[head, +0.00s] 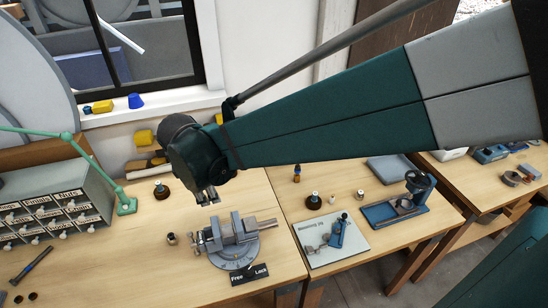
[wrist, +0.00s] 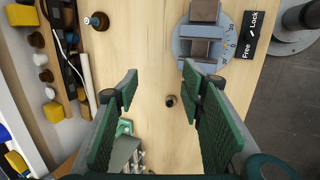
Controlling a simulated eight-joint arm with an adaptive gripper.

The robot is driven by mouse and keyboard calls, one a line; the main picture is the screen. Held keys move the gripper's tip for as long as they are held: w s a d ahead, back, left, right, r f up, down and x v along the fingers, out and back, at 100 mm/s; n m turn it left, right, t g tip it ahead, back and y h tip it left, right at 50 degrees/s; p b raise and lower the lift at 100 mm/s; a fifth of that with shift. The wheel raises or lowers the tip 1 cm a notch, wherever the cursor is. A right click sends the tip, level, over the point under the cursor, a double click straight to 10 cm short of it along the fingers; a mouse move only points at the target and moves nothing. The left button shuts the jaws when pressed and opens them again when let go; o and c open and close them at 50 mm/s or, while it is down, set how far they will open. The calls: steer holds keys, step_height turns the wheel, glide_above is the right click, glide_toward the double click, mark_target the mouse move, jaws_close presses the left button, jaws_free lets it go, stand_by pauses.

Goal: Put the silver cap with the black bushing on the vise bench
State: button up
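In the wrist view this part (wrist: 170,100) shows as a dark round top with a light rim, below and between my fingers. My gripper (head: 208,198) is open and empty, pointing down above the bench, behind and right of the part. Its green finger pads frame bare wood in the wrist view (wrist: 160,75).
A grey drawer cabinet (head: 55,208) and green lamp arm (head: 124,203) stand at left. A dark round-based part (head: 161,190) is near the wall. The right bench holds a board with a blue fixture (head: 338,236), a small metal part (head: 360,195) and a blue press (head: 415,195).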

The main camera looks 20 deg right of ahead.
steer(key=s+d+r+m+t, duration=0.1)
steer(key=s+d+r+m, duration=0.2)
steer(key=s+d+m, duration=0.6)
steer(key=s+d+r+m+t+y, duration=0.1)
steer(key=s+d+r+m+t, duration=0.1)
steer(key=s+d+m, duration=0.6)
steer(key=d+r+m, duration=0.1)
steer(key=d, duration=0.4)
steer(key=shift+s+d+r, duration=0.3)
steer(key=shift+s+r, duration=0.1)
